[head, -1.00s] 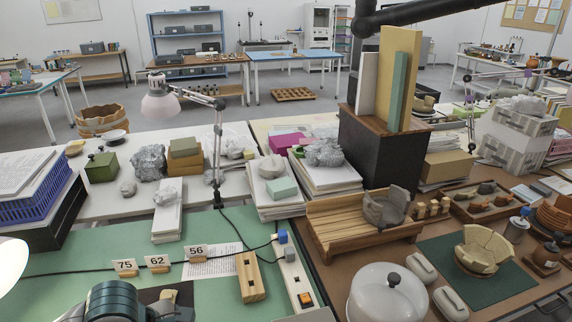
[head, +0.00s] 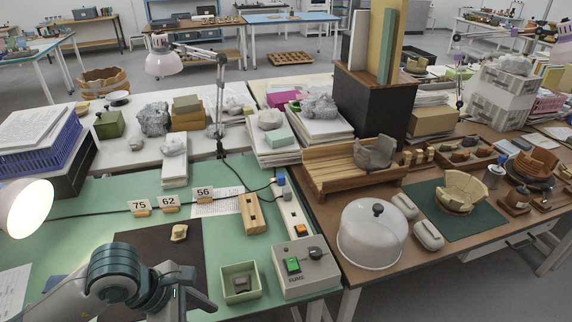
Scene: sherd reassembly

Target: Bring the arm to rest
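My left arm comes in from the lower left, with its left gripper (head: 200,303) low over the front edge of a dark mat (head: 185,262). Its fingers are small and partly hidden, so I cannot tell whether they are open or shut. A yellowish sherd (head: 180,233) lies on the mat beyond the arm, apart from it. A partly built pale vessel (head: 462,188) stands on a dark green mat (head: 490,225) at the right. A grey curved sherd (head: 373,153) rests at a slatted wooden rack (head: 330,178). My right gripper is not in view.
A small green box (head: 257,288) holding a dark piece and a grey switch box (head: 307,270) stand right of the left gripper. A white dome (head: 372,240) stands on the brown table. A lit lamp (head: 25,208) is at the left. Number tags 75, 62 and 56 stand behind the mat.

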